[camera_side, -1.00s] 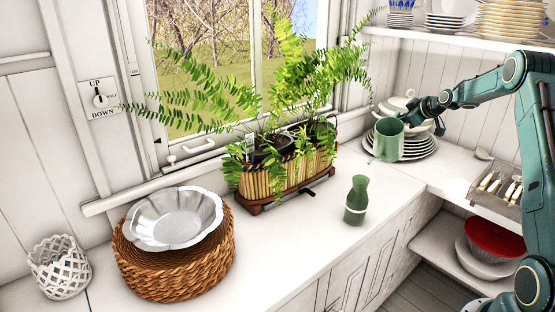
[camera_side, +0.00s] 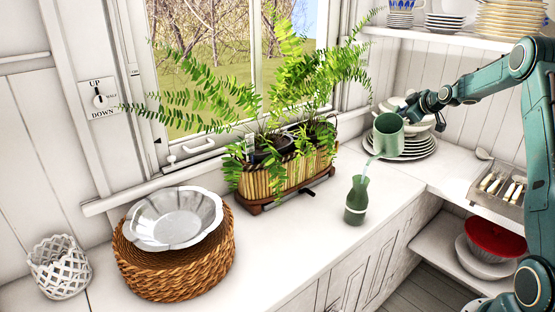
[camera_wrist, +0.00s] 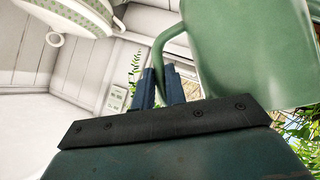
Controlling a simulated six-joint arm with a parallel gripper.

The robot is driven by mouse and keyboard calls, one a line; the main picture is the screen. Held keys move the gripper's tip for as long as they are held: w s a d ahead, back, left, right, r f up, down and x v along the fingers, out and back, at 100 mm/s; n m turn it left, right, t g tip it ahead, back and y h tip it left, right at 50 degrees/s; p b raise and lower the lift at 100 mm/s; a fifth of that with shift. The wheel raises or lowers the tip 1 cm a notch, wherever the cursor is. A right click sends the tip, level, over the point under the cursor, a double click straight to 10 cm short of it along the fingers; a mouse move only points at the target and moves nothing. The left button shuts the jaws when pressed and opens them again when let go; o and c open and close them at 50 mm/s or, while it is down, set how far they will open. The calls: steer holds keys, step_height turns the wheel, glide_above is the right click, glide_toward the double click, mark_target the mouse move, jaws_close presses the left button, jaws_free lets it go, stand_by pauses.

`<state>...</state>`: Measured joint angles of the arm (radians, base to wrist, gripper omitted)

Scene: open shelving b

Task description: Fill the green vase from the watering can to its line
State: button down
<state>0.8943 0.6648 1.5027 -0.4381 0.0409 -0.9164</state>
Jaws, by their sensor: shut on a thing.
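The water level inside cannot be made out.
Stacked plates and a lidded dish (camera_side: 416,146) stand close behind the can. A planter with ferns (camera_side: 262,184) is left of the vase. A cutlery tray (camera_side: 497,188) lies at right.

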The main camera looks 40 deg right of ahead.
steer(key=shift+s+a+r, duration=0.1)
steer(key=shift+a+r, duration=0.35)
steer(key=shift+r, duration=0.2)
steer(key=shift+n+t+h, duration=0.5)
steer(key=shift+n+h, duration=0.1)
steer(key=shift+h, duration=0.2)
steer(key=shift+s+a+r, duration=0.2)
steer(key=shift+a+r, duration=0.55)
steer(key=shift+r, duration=0.2)
steer(key=shift+s+a+r, duration=0.15)
steer(key=shift+a+r, duration=0.55)
steer(key=shift+r, duration=0.25)
steer(key=shift+f, duration=0.1)
steer(key=w+d+f+m+g+y, duration=0.1)
steer(key=d+f+y, duration=0.1)
steer(key=d+f, duration=0.3)
steer(key=shift+w+d+f+m, duration=0.15)
steer(key=shift+f+m, duration=0.15)
steer(key=shift+f, duration=0.75)
